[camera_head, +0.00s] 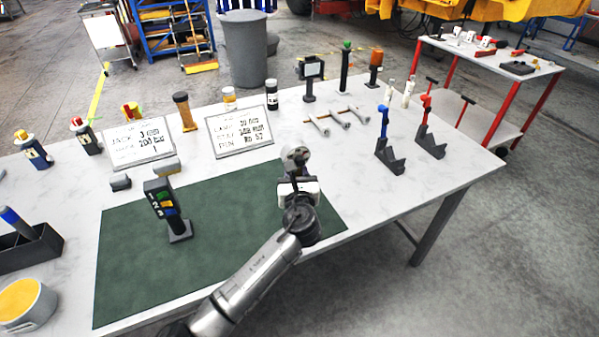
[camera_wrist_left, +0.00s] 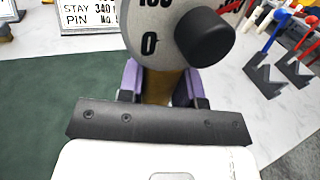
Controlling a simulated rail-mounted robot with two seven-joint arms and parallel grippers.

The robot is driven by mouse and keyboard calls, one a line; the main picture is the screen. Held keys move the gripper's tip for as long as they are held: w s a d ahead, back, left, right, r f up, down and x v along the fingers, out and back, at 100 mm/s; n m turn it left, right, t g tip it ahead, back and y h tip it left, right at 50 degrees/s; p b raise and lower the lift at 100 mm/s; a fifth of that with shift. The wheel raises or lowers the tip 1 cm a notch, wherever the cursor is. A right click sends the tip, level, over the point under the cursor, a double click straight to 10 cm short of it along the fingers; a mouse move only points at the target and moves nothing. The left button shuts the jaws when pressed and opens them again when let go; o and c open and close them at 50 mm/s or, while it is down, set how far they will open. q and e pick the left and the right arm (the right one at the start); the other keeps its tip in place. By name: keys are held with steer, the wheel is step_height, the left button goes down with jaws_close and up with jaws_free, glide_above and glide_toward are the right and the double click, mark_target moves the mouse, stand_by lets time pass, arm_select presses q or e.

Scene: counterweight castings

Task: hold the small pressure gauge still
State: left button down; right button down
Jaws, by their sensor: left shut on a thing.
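The small pressure gauge (camera_head: 296,155) is up at the end of my left gripper (camera_head: 297,177), over the right end of the green mat. In the left wrist view the gauge's grey dial (camera_wrist_left: 148,38) shows a 0 and part of a larger number, and a black knob (camera_wrist_left: 205,38) sticks out in front of it. The purple-padded fingers of my left gripper (camera_wrist_left: 160,88) are shut on the brass-coloured stem under the dial. The top of the gauge is cut off in that view. My right gripper is not in view.
The green mat (camera_head: 130,262) lies on the white table, with a dark numbered device (camera_head: 162,205) standing on it. Two written signs (camera_head: 238,130) lie behind. Blue-topped (camera_head: 385,140) and red-topped (camera_head: 428,130) stands are to the right. The table's front right is clear.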

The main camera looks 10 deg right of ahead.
arm_select(q)
steer(key=shift+w+a+f, duration=0.4)
steer(key=shift+a+f, duration=0.15)
steer(key=shift+a, duration=0.15)
steer(key=shift+w+a+f+b, duration=0.55)
steer(key=shift+a+f, duration=0.3)
steer(key=shift+a, duration=0.1)
steer(key=shift+w+a+f+b, duration=0.55)
steer(key=shift+w+a+f, duration=0.05)
steer(key=shift+a+f, duration=0.35)
steer(key=shift+w+a+f+b, duration=0.55)
steer(key=shift+a+f, duration=0.25)
steer(key=shift+a, duration=0.15)
steer(key=shift+w+a+f, duration=0.1)
steer(key=shift+a, duration=0.05)
steer(key=shift+f, duration=0.15)
steer(key=shift+f+b, duration=0.5)
steer(key=shift+f, duration=0.1)
